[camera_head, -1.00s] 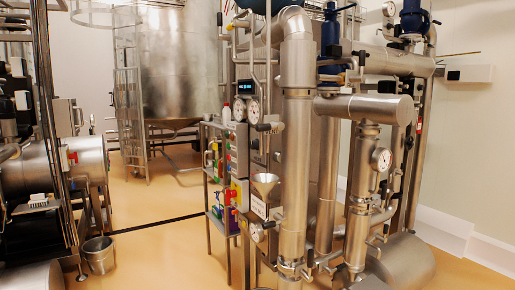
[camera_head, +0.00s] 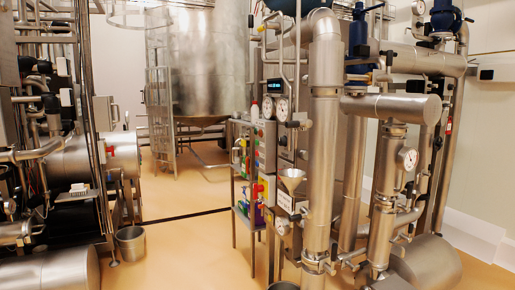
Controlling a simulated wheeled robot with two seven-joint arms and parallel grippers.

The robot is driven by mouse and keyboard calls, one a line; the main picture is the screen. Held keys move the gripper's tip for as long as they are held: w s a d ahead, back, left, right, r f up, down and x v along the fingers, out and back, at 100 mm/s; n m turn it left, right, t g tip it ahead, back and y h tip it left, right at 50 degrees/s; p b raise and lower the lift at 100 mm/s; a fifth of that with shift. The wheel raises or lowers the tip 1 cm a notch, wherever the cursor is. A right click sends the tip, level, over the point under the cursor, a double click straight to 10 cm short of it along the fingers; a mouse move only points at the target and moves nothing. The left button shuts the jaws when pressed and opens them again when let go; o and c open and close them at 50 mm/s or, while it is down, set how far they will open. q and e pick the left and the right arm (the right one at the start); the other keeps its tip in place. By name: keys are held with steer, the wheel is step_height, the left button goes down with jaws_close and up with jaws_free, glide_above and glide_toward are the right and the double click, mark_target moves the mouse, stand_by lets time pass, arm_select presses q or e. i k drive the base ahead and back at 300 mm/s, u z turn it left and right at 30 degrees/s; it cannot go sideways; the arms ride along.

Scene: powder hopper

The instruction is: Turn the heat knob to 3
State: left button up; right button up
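No heat knob can be made out for sure at this distance. A control panel (camera_head: 266,150) with small coloured parts stands left of the large vertical steel pipe, seen at a steep angle. A small display with blue digits (camera_head: 280,86) sits above two round gauges, one of them a white dial (camera_head: 282,105). A steel funnel (camera_head: 291,179), the powder hopper perhaps, is mounted below them over a white label. Neither of my grippers is in view.
Thick steel pipes (camera_head: 322,150) and a horizontal tank (camera_head: 430,265) fill the right. A large steel tank (camera_head: 208,65) with a ladder stands behind. A bucket (camera_head: 131,243) is on the floor at left, near pipework. Open tan floor (camera_head: 185,245) lies between.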

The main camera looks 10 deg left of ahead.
mark_target(282, 141)
steer(key=u, duration=0.35)
steer(key=k, duration=0.9)
steer(key=u, duration=1.55)
steer(key=i, duration=1.85)
steer(key=z, duration=0.8)
steer(key=i, duration=1.1)
steer(key=z, duration=1.2)
